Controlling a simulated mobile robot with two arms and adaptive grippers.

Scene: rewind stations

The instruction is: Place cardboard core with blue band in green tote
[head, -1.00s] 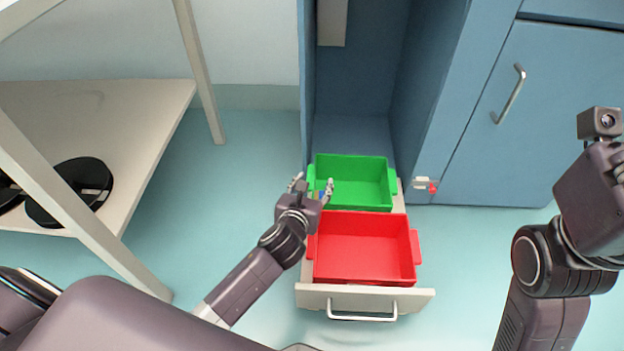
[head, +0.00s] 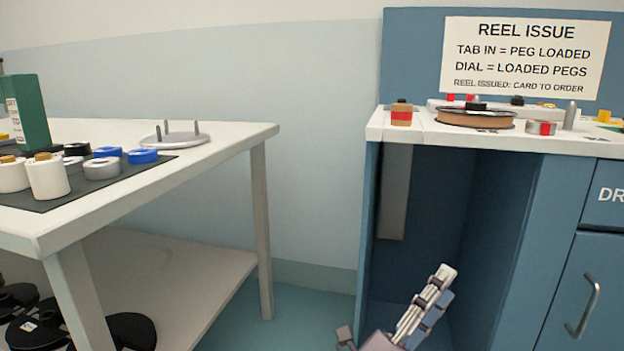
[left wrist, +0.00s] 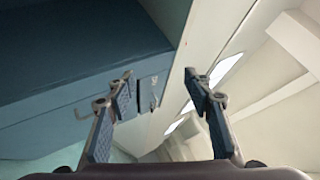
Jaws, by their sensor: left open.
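My left gripper (head: 446,283) is raised in front of the open lower bay of the blue cabinet in the head view. In the left wrist view the same gripper (left wrist: 160,88) has its two fingers apart, with nothing visible between them. I cannot make out a cardboard core with a blue band in either current view. A tan block-like piece with a red band (head: 401,118) stands on the cabinet top. My right gripper is not in view.
A white table (head: 210,158) at left carries white rolls (head: 47,178), blue rolls (head: 142,156), a green container (head: 30,112) and a pegged disc (head: 175,140). Black reels (head: 130,331) lie on its lower shelf. A brown reel (head: 475,119) lies on the blue cabinet (head: 545,210).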

